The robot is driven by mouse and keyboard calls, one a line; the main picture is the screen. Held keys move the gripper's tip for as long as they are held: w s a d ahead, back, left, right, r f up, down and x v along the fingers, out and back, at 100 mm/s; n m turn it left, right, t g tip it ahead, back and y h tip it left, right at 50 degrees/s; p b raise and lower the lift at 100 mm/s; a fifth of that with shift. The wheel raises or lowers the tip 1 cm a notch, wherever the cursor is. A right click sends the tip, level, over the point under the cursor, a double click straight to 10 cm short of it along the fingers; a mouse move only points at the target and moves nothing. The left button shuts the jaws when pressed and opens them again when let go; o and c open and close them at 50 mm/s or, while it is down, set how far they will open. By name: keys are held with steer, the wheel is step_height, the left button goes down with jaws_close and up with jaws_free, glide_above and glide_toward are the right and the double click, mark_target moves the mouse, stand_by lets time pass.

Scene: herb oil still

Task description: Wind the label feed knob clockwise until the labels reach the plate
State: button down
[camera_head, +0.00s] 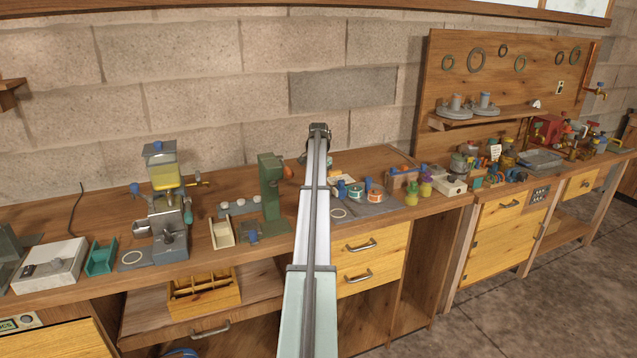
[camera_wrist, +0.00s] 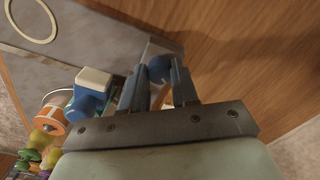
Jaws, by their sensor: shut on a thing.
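A round blue knob (camera_wrist: 159,66) sits between the two blue-grey fingers of my gripper (camera_wrist: 161,80) in the wrist view. The fingers are closed on it from both sides. A pale grey body (camera_wrist: 158,48) shows behind the knob, partly hidden by the fingers. In the head view my own arm covers the gripper and the knob. I cannot make out the labels or the plate, nor how far the knob is turned.
A grey mat (camera_head: 372,208) with a pale ring (camera_wrist: 30,18) lies beside the gripper. A blue part with a white top (camera_wrist: 90,92) and an orange-and-white roll (camera_wrist: 54,113) stand close to the fingers. A green press (camera_head: 270,187) stands left of my arm.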

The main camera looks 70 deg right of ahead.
steer(key=m, duration=0.4)
steer(key=shift+m, duration=0.3)
steer(key=m, duration=0.4)
steer(key=shift+m, duration=0.4)
steer(key=c, duration=0.8)
jaws_free()
steer(key=shift+c, duration=0.2)
steer(key=shift+r, duration=0.15)
step_height(320, 180, up, 14)
steer(key=shift+f, duration=0.2)
